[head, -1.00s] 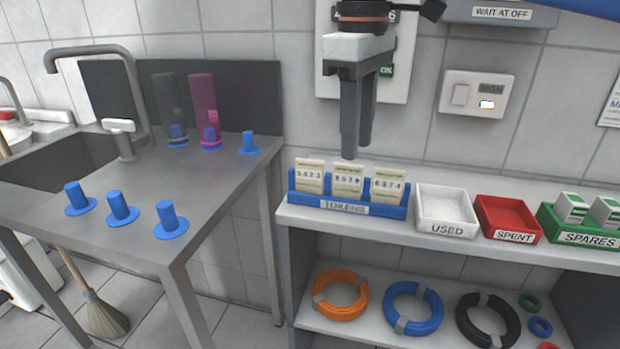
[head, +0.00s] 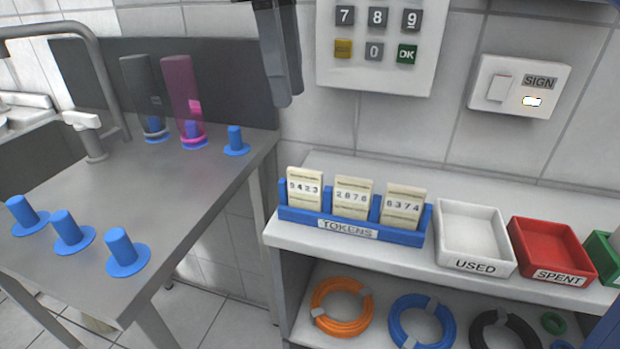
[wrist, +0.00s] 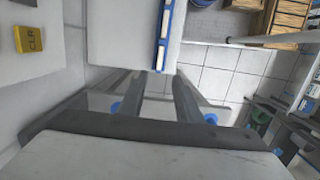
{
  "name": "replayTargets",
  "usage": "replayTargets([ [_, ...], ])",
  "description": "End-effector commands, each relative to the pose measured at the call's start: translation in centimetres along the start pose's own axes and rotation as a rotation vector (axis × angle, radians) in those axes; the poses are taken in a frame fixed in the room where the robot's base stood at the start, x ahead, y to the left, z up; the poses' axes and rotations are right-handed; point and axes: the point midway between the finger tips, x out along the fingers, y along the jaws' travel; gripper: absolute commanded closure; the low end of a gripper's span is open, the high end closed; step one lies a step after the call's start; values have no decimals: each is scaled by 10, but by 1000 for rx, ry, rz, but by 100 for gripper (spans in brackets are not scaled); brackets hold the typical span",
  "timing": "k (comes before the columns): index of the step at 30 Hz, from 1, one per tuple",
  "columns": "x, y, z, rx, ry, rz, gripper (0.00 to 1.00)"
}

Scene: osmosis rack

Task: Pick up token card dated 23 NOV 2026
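Three cream token cards stand in a blue rack (head: 404,236) labelled TOKENS: the left card (head: 304,190), the middle card (head: 352,197) and the right card (head: 402,206). The right card's number reads 6374. No date is legible on any card. My gripper (head: 290,101) hangs empty above and behind the left end of the rack. In the wrist view my gripper (wrist: 157,75) shows two separated fingers with nothing between them. The rack's blue edge (wrist: 161,60) lies just beyond the fingertips there.
A white USED tray (head: 476,267) and a red SPENT tray (head: 545,277) stand right of the rack. A keypad (head: 423,80) and a SIGN box (head: 517,88) are on the wall behind. A steel table (head: 190,205) with several blue pegs is at left. Coiled hoses lie below.

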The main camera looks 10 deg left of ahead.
Motion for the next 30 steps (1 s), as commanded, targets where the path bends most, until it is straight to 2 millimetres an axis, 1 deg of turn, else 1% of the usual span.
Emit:
replayTargets([
  [2,4,-1,0,-2,-1,0,69],
  [5,16,-1,0,-2,-2,-1,69],
  [18,93,-1,1,-2,-3,-1,69],
  [21,108,-1,0,-2,-2,-1,69],
  [24,117,-1,0,-2,-1,-1,69],
  [30,127,-1,1,-1,-1,-1,69],
])
